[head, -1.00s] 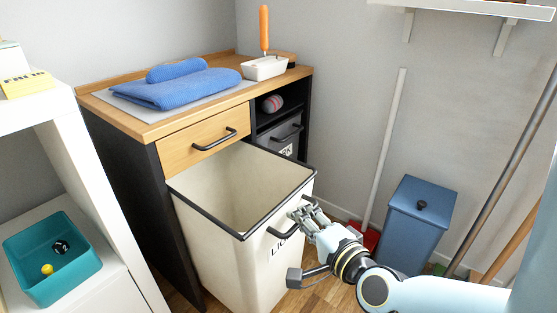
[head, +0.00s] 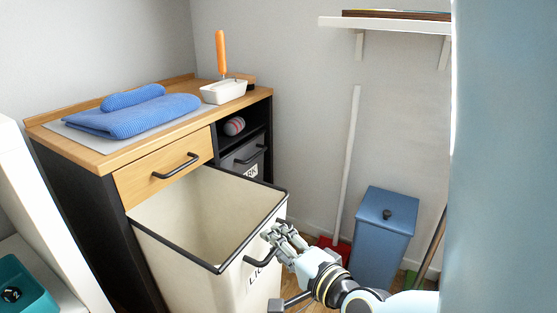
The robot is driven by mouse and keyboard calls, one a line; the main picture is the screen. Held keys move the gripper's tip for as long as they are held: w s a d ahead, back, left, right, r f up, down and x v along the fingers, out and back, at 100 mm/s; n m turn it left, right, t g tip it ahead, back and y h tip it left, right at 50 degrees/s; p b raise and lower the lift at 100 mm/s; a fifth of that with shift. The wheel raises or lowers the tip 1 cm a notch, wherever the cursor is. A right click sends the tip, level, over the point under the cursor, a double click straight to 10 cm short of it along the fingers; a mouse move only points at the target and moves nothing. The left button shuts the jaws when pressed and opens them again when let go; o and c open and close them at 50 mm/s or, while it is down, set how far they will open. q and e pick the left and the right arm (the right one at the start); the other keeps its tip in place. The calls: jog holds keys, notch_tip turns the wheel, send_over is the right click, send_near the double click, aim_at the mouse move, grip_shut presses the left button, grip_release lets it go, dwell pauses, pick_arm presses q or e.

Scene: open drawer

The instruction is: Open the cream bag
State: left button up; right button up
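The cream bag (head: 165,252) is a tall cream bin with a black rim, pulled out from under the wooden counter, its empty inside showing from above. Its front has a dark handle (head: 256,261) and partly hidden black lettering. My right gripper (head: 270,238) is at the front face, at the right end of the handle. Its fingers overlap the handle and rim in the picture; I cannot tell whether they are closed on the handle. My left gripper is not in view.
The wooden counter (head: 100,150) holds blue towels (head: 150,114) and a white tray (head: 222,92). A closed wooden drawer (head: 150,190) sits above the bag. A grey bin (head: 240,160) is in the cabinet. A blue lidded bin (head: 380,240) stands at right. A white shelf unit (head: 40,200) is at left.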

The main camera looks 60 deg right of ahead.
jog(key=v, duration=1.2)
